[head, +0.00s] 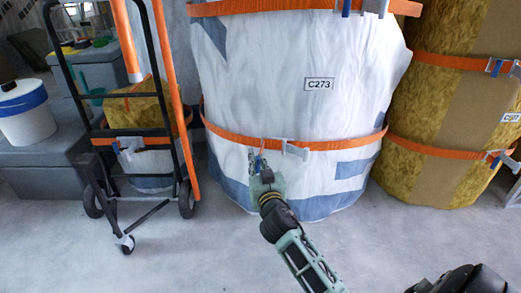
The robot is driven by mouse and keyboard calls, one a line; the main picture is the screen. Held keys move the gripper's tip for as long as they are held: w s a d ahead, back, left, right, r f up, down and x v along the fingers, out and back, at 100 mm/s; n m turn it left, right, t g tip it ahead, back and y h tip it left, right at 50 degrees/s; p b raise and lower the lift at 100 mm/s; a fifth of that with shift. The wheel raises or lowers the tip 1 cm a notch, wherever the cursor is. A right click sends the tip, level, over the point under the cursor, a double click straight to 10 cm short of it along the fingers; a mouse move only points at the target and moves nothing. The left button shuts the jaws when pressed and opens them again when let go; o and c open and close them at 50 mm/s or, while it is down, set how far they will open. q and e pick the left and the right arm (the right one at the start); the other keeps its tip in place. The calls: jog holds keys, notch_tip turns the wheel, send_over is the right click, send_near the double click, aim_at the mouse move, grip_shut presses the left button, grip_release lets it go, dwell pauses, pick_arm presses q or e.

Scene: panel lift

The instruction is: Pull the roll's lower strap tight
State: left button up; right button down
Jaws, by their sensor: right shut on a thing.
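A large roll (290,85) in white and blue wrap, labelled C273, stands upright on the floor in the middle of the head view. Its lower strap (340,146), orange, runs around it below the label, with a grey metal buckle (294,149) at the front. My left gripper is not in view.
A black hand truck (112,95) stands on the left, near grey bins and a white bucket (25,112). A yellow-brown roll (440,105) with orange straps stands close on the right. The concrete floor (130,270) in front is clear.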

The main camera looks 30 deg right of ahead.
jog(key=shift+s+a+f, duration=0.2)
jog(key=shift+s+a, duration=1.05)
jog(key=shift+a, duration=0.05)
jog(key=c, duration=1.7)
grip_release()
jog(key=shift+r, duration=0.15)
jog(key=v, duration=1.2)
